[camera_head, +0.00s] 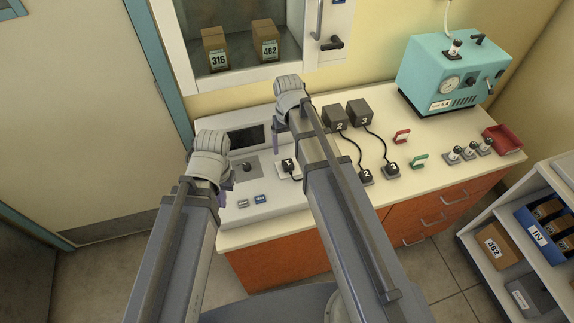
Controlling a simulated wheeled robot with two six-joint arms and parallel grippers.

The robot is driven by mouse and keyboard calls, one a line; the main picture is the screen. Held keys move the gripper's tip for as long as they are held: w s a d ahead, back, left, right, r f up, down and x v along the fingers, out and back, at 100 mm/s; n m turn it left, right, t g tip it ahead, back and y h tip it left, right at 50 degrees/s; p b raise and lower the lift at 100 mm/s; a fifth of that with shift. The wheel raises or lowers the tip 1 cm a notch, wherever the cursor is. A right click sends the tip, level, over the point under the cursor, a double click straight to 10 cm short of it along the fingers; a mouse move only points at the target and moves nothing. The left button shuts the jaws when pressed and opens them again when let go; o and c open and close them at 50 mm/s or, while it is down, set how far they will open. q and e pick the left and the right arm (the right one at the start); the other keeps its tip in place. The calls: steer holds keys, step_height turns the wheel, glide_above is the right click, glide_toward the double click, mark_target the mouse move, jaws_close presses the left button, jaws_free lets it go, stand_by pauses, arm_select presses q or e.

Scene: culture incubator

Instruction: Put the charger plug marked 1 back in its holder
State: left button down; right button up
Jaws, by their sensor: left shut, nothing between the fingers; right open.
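The black plug marked 1 (288,164) sits at a pale square plate on the grey-white console (262,205), with a cable beside it running behind my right arm. Whether it is seated in the plate I cannot tell. No holder for plug 1 is visible; my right arm covers the counter left of plug 2. My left gripper (231,184) is shut and empty over the console, left of plug 1. My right gripper (276,138) is open, above and behind plug 1, mostly hidden by its wrist.
Charger boxes 2 (336,119) and 3 (360,113) stand behind their plugs, joined by cables.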

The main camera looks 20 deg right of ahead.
mark_target(288, 163)
arm_select(q)
step_height(288, 163, down, 9)
steer(key=b, duration=0.8)
steer(key=shift+b, duration=0.4)
arm_select(e)
step_height(288, 163, down, 9)
arm_select(q)
steer(key=shift+r, duration=0.1)
arm_select(e)
jaws_close()
stand_by(0.3)
steer(key=shift+r, duration=0.15)
